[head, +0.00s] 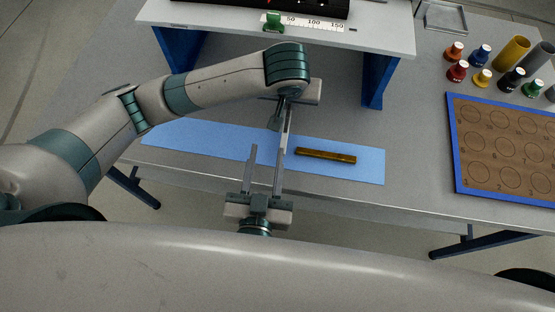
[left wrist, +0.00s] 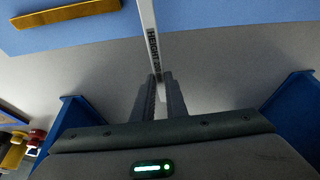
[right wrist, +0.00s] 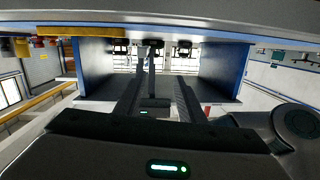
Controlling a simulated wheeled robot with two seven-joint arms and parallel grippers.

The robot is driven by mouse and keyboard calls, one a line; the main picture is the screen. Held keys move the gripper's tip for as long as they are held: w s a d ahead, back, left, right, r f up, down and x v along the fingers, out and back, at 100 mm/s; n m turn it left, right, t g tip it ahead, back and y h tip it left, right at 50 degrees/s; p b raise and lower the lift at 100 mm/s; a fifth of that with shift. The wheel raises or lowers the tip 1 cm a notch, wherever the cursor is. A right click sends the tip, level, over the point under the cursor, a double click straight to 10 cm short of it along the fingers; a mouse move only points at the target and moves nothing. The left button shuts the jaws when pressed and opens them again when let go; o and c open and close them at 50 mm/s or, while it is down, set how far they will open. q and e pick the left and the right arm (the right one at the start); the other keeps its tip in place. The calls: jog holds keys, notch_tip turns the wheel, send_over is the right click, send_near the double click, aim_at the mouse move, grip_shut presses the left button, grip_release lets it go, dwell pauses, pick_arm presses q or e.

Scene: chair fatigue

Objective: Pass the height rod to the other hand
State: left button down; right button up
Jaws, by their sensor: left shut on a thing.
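The height rod (head: 287,132) is a slim pale bar. Its printed lettering shows in the left wrist view (left wrist: 150,38). My left gripper (head: 277,122) is shut on the rod and holds it above the blue mat. My right gripper (head: 267,152) is below it in the head view, its two fingers spread apart and nothing clamped between them. The rod's near end is close to the right gripper's right finger in the head view. In the right wrist view the rod (right wrist: 152,58) appears between the fingers, but I cannot tell whether it touches them.
A brown-gold bar (head: 326,156) lies on the blue mat (head: 205,139). A raised white shelf (head: 380,35) on blue supports stands behind, with a green piece (head: 273,20) on it. A board with circles (head: 500,150) and several coloured weights (head: 483,78) are at right.

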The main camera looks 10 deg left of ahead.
aim_at(287, 122)
jog(key=shift+d+f+g+h, duration=0.25)
jog(key=shift+d+h, duration=0.05)
jog(key=shift+d, duration=0.35)
jog(key=shift+d+f+g+h, duration=0.2)
jog(key=shift+d+g+h, duration=0.1)
jog(key=shift+d, duration=0.35)
jog(key=shift+w, duration=0.1)
jog(key=x, duration=1.1)
jog(key=shift+w, duration=0.4)
grip_shut()
pick_arm(q)
jog(key=c, duration=1.7)
grip_release()
jog(key=shift+r, duration=0.15)
jog(key=shift+v, duration=5.85)
